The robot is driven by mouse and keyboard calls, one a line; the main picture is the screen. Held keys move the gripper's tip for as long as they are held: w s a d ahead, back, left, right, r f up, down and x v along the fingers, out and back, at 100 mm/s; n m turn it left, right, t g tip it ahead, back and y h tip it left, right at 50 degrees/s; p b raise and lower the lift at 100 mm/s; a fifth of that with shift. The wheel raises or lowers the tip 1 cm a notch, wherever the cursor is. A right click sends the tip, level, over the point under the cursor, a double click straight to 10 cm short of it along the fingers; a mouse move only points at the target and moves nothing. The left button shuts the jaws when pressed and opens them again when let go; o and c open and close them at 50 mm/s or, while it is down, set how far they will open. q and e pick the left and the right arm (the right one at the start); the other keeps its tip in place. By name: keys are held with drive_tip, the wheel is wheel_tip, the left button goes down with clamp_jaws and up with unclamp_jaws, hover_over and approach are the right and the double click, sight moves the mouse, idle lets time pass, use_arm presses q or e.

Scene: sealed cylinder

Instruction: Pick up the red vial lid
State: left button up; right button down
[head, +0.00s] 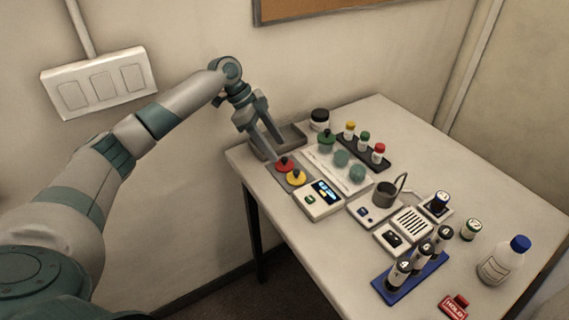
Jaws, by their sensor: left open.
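A red lid (285,164) with a dark knob lies on a small grey mat near the table's left edge. A yellow lid (296,178) of the same kind lies just in front of it. My left gripper (273,152) is open and points down at the red lid from behind and left. Its fingertips look very close to the lid; I cannot tell whether they touch it. A vial with a red cap (379,149) stands in the dark rack at the back. My right gripper is not in view.
A grey tray (292,134) lies behind the gripper. A white tray with green lids (352,184) and a scale (319,200) sit close by. A blue rack (408,283) of vials and a bottle (501,262) stand nearer the front. The table's back right is clear.

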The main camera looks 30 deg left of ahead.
sight(280, 163)
use_arm(q)
drive_tip(key=shift+d+f+p, duration=0.2)
drive_tip(key=shift+f+p, duration=0.1)
drive_tip(key=shift+f, duration=0.05)
drive_tip(key=p+x, duration=0.1)
drive_tip(key=x, duration=0.2)
drive_tip(key=shift+s+f, duration=0.1)
drive_tip(key=shift+s, duration=0.1)
drive_tip(key=shift+w+d+f, duration=0.1)
drive_tip(key=shift+f, duration=0.3)
drive_tip(key=c, duration=0.8)
